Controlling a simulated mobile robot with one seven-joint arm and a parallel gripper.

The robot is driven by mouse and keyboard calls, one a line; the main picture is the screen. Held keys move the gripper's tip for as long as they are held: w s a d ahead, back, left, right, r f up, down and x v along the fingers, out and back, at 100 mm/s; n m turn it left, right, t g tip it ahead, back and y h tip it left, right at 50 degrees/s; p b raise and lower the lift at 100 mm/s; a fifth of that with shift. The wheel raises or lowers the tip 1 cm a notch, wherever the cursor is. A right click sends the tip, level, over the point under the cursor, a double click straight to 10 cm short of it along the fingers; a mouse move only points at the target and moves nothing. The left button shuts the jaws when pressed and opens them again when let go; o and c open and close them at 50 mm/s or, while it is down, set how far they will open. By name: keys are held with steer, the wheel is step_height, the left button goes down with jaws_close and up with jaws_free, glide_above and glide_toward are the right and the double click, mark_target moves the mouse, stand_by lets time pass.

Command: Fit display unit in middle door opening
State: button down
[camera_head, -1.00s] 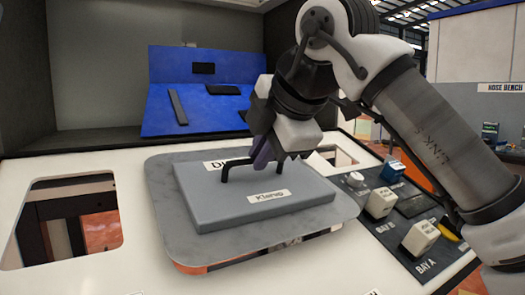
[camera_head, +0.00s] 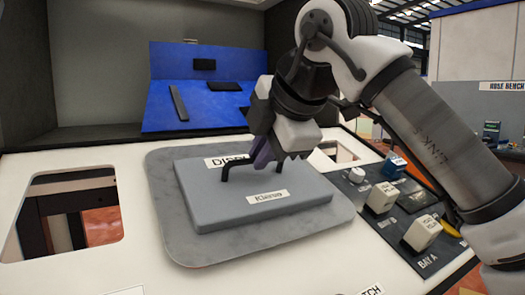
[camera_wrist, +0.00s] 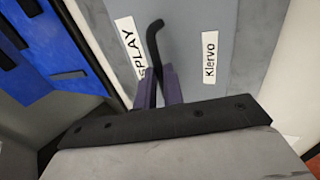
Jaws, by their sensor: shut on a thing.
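The display unit (camera_head: 265,213) is a grey block with a "Klervo" label, a partly hidden "DISPLAY" label and a black bar handle, on a wider grey plate (camera_head: 183,245). It lies over the middle of the white door panel (camera_head: 120,258), and its plate covers the middle opening from view. My gripper (camera_head: 262,160) is shut on the black handle from above. In the wrist view the purple fingers (camera_wrist: 159,90) close around the handle (camera_wrist: 154,42), beside the Klervo label. Whether the plate is fully seated cannot be told.
An empty opening (camera_head: 68,215) is at the left of the door, and another (camera_head: 342,152) is partly hidden behind my gripper. A dark tray (camera_head: 400,205) with white blocks, marked BAY A, lies at right. A blue sloped board (camera_head: 200,95) stands behind.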

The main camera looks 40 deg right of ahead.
steer(key=shift+w+a+f+b, duration=0.25)
steer(key=shift+w+f+b, duration=0.05)
steer(key=shift+f+b, duration=0.15)
stand_by(0.8)
stand_by(0.4)
steer(key=c, duration=1.5)
jaws_free()
steer(key=shift+w+d+f, duration=0.1)
steer(key=shift+w+d, duration=0.05)
steer(key=shift+w, duration=0.05)
steer(key=shift+o, duration=0.3)
steer(key=shift+s, duration=0.15)
steer(key=o, duration=0.5)
steer(key=shift+s+r, duration=0.15)
steer(key=shift+r, duration=0.05)
